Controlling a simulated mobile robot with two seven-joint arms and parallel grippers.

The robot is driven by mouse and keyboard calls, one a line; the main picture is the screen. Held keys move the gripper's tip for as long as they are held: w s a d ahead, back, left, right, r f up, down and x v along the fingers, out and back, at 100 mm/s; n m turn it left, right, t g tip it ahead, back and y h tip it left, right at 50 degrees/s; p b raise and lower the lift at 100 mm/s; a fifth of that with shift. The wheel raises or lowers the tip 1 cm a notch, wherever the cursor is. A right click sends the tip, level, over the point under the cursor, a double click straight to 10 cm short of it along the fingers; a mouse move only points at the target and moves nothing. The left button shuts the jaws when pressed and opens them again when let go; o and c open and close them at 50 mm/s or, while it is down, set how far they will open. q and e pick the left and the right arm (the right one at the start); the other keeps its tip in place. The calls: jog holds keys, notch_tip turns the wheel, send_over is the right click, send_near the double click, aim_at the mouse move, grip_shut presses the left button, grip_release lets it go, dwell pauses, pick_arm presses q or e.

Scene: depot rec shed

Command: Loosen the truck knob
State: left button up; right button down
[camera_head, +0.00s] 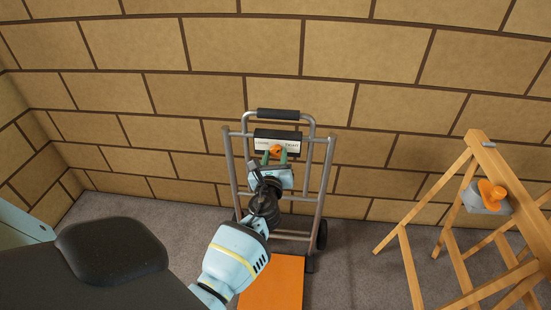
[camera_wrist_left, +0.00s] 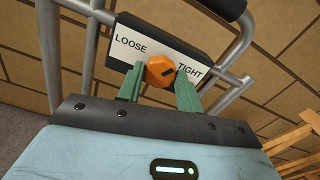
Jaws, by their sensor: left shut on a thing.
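The hand truck (camera_head: 327,185) stands upright against the brick wall, with grey tubes and a black top grip. Its orange knob (camera_head: 276,150) sits on a panel marked LOOSE on the left and TIGHT on the right. In the left wrist view the knob (camera_wrist_left: 160,71) shows between the green fingers, under the white label panel (camera_wrist_left: 150,45). A dark mark on the knob lies on its right side, towards TIGHT. My left gripper (camera_head: 276,156) is shut on the knob, a finger on each side. My right gripper is not in view.
A wooden easel-like frame (camera_head: 410,265) stands at the right, with a grey block and another orange knob (camera_head: 492,194) on it. The truck's orange plate (camera_head: 272,285) lies at the floor beside my left arm. Grey floor is open between truck and frame.

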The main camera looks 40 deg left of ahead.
pick_arm(q)
jog(key=n+b, duration=0.2)
jog(key=n, duration=0.3)
jog(key=shift+f+n, duration=0.15)
jog(key=shift+n, duration=0.15)
jog(key=n+b, duration=0.2)
jog(key=n, duration=0.3)
jog(key=n+b, duration=0.1)
jog(key=n, duration=0.1)
jog(key=shift+n, duration=0.4)
jog(key=shift+n+b, duration=0.45)
jog(key=shift+n, duration=0.55)
jog(key=o, duration=1)
